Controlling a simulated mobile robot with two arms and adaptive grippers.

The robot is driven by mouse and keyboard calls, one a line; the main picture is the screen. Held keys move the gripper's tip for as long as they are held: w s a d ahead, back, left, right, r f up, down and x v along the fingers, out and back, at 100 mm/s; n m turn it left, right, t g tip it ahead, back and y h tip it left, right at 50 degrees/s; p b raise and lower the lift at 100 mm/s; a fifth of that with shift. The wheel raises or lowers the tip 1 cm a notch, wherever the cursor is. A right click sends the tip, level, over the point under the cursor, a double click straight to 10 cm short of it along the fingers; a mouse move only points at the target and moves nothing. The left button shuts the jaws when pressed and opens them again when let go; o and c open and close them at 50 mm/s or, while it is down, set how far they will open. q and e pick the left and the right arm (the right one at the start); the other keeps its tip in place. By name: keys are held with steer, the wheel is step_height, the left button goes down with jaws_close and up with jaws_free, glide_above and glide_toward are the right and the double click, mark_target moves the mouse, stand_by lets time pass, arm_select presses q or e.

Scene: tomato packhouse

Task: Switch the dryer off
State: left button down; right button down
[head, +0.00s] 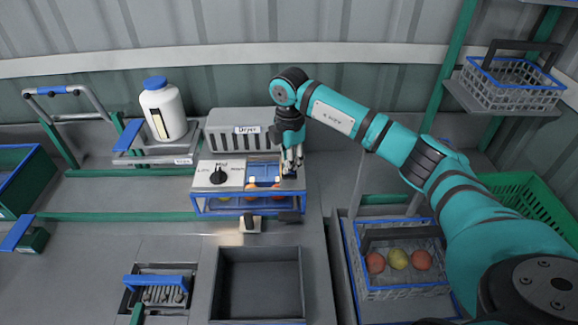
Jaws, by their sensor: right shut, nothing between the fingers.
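The dryer (238,133) is a grey vented box with a "Dryer" label, standing at the back of the bench. In front of it is a pale panel (206,181) marked "Mid" at the top, with smaller lettering on each side. A black knob (218,175) sits on this panel. My right gripper (291,172) points down, shut and empty, to the right of the knob, by the right end of the blue-edged unit. It hides part of that end. Whether it touches anything there I cannot tell. My left gripper is out of view.
A white bottle with a blue cap (163,109) stands on a scale at the left. An empty dark tray (259,284) lies in front. A grey basket (402,286) with tomatoes is at the right. A wire basket (512,84) sits on the upper right shelf.

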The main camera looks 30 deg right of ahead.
steer(key=shift+f, duration=0.3)
steer(key=shift+r+p, duration=2.4)
steer(key=shift+r, duration=1.2)
steer(key=shift+f, duration=0.1)
